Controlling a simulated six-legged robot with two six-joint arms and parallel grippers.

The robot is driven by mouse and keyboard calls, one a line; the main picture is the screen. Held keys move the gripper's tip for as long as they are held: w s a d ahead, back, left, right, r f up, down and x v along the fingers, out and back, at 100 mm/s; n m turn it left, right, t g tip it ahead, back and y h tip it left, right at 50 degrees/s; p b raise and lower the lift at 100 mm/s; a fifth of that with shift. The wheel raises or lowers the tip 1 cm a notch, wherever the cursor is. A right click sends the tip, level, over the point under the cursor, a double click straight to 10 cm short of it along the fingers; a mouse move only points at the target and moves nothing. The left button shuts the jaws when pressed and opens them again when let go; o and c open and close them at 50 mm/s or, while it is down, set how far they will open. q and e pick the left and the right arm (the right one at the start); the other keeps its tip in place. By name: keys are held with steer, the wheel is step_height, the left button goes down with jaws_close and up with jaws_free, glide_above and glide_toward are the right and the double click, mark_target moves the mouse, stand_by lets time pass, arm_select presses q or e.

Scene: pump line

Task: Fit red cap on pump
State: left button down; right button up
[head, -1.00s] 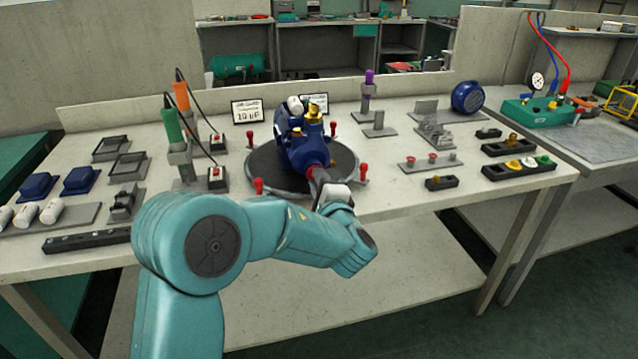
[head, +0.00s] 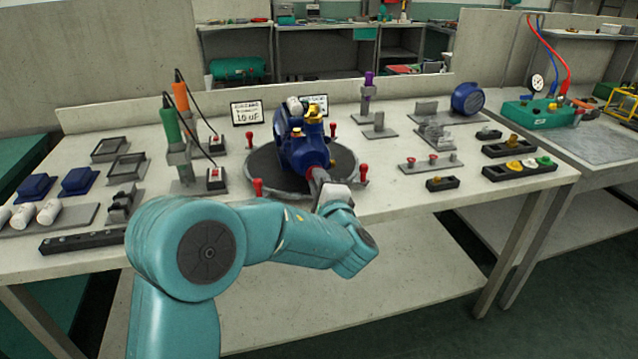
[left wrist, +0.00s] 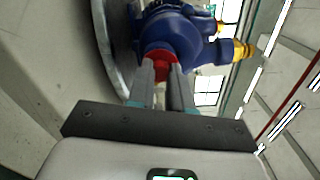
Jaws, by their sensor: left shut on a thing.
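The blue pump (head: 299,150) with yellow fittings stands on a dark round turntable (head: 262,172) near the middle of the bench. My left gripper (head: 323,172) is at the pump's near end, its fingers pointing at it. In the left wrist view my left gripper (left wrist: 160,78) is shut on the red cap (left wrist: 159,62). The cap is at the end of the blue pump body (left wrist: 175,35) and looks in contact with it. I cannot tell how far it is seated. The fingers hide much of the cap in the head view. My right gripper is not in view.
Red-handled clamps (head: 257,187) stand around the turntable. Orange and green corded tools (head: 172,120) stand to its left. A grey rack with red caps (head: 432,161) and black trays (head: 517,168) lie to the right.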

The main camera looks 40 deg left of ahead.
arm_select(q)
steer(key=shift+w+a+b, duration=0.25)
steer(key=shift+a+b, duration=0.05)
steer(key=shift+b, duration=0.05)
stand_by(0.5)
steer(key=c, duration=1)
jaws_free()
steer(key=shift+o, duration=0.2)
steer(key=shift+b+v, duration=0.75)
steer(key=shift+v, duration=0.7)
steer(key=b+v, duration=0.1)
steer(key=v, duration=0.2)
steer(key=v, duration=1.6)
steer(key=shift+s, duration=0.2)
